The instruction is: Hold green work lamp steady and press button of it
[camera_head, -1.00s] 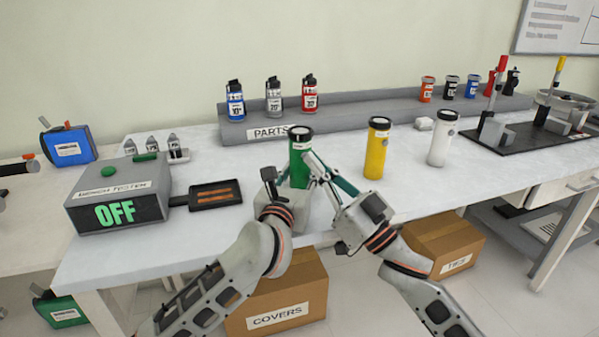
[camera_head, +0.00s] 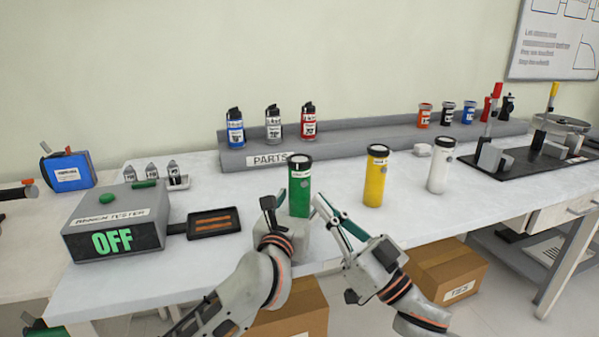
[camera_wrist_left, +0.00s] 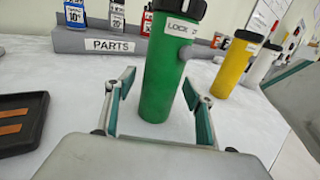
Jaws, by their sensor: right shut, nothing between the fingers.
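The green work lamp (camera_head: 299,192), a cylinder with a black cap, stands upright near the table's front edge. In the left wrist view the lamp (camera_wrist_left: 163,85) carries a "LOCK" label and a grey round button (camera_wrist_left: 185,53) on its right side. My left gripper (camera_wrist_left: 157,84) is open, with one finger on each side of the lamp. A gap shows at the left finger; the right finger looks close to the lamp, and contact is unclear. My right gripper (camera_head: 319,204) is shut and empty, just right of the lamp and apart from it.
Yellow (camera_head: 375,180) and white (camera_head: 439,172) lamps stand to the right. The bench tester (camera_head: 117,222) reads OFF at left, with a black tray (camera_head: 214,223) beside it. A parts ledge (camera_head: 345,144) with small canisters runs along the back.

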